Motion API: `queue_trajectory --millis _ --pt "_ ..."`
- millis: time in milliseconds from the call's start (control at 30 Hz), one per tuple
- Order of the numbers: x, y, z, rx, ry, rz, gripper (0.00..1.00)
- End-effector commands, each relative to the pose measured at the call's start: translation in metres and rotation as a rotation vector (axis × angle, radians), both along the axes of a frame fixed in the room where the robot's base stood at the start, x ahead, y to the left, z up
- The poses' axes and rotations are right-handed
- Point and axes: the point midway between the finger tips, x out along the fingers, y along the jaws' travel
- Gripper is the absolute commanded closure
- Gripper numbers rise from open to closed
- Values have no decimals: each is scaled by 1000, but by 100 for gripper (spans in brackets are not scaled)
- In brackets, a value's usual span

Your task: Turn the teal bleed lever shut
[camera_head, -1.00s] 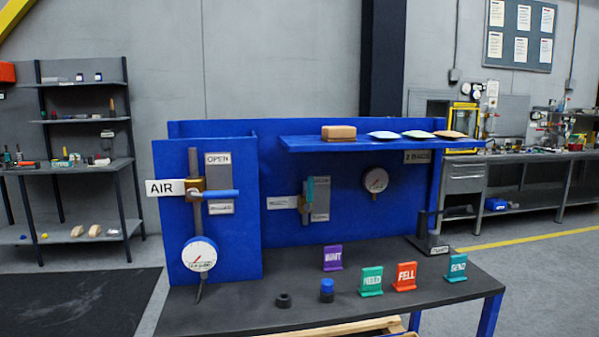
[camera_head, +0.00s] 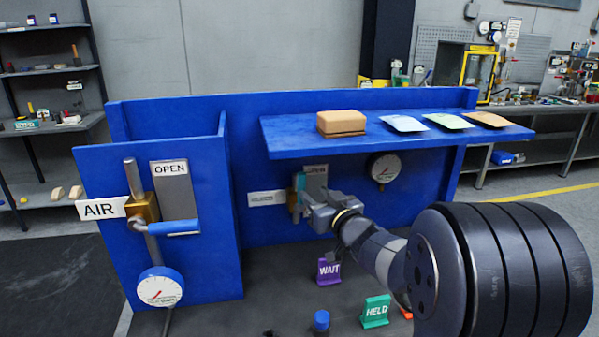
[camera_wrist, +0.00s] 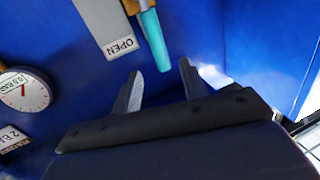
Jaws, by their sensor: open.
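The teal bleed lever (camera_wrist: 154,42) shows in the wrist view, pointing down the picture from a brass valve body (camera_wrist: 133,5). Its free end lies between and just beyond the tips of my gripper (camera_wrist: 160,68), whose two fingers are open and apart from it. In the head view the teal lever (camera_head: 300,181) stands upright beside an OPEN plate (camera_head: 315,180), partly hidden. My gripper (camera_head: 318,212) is close in front of it, under the shelf; its fingertips are hard to make out there.
The blue shelf (camera_head: 290,144) overhangs my arm and carries a tan block (camera_head: 341,123) and several flat pieces. A gauge (camera_head: 384,168) is right of the valve. A blue AIR lever (camera_head: 175,227) is at left. WAIT (camera_head: 328,271) and HELD (camera_head: 376,311) signs stand on the bench below.

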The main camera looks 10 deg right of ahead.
Motion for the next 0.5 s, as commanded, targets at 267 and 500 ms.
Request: queue_trajectory --millis 267,500 --pt "48 14 0 -1 2 1 59" --pt "82 22 0 -1 2 -1 59"
